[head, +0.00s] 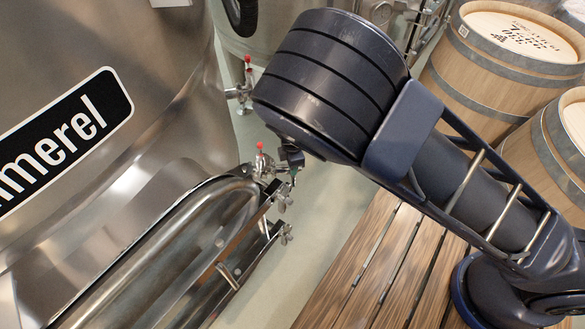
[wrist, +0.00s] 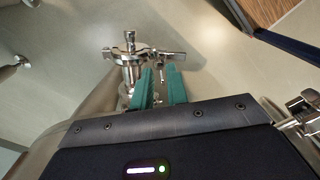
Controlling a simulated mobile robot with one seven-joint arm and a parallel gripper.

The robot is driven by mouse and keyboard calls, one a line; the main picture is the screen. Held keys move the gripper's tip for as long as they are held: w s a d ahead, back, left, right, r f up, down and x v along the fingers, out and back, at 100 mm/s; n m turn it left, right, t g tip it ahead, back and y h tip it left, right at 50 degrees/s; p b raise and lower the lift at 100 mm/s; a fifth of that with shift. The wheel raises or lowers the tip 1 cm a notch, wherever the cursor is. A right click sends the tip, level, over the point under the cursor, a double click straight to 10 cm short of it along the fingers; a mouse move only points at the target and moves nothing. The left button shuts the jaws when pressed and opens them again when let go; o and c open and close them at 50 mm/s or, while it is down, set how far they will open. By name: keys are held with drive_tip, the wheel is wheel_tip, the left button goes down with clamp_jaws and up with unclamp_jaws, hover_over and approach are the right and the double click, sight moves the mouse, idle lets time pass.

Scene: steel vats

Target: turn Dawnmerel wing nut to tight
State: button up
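The Dawnmerel vat (head: 110,190) fills the left of the head view; its label shows only "merel". A metal wing nut (head: 283,201) sticks out at the right end of its long manway frame, with a similar one (head: 287,236) lower down. My gripper (head: 293,176) is mostly hidden behind my arm, close above the upper nut. Just beyond the tips is a steel clamp fitting (wrist: 130,62) with a bar reaching right. I cannot tell which wing nut is the task's.
A red-handled valve (head: 261,162) stands close left of my gripper; another (head: 246,82) is farther back. Wooden barrels (head: 455,85) stand at the right, beside a slatted wooden platform (head: 385,265). A strip of pale floor (head: 318,215) is clear. Shiny metal hardware (wrist: 303,108) is right of my gripper.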

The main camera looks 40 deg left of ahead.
wheel_tip(320, 180, up, 10)
drive_tip(key=shift+f, duration=0.25)
idle(0.6)
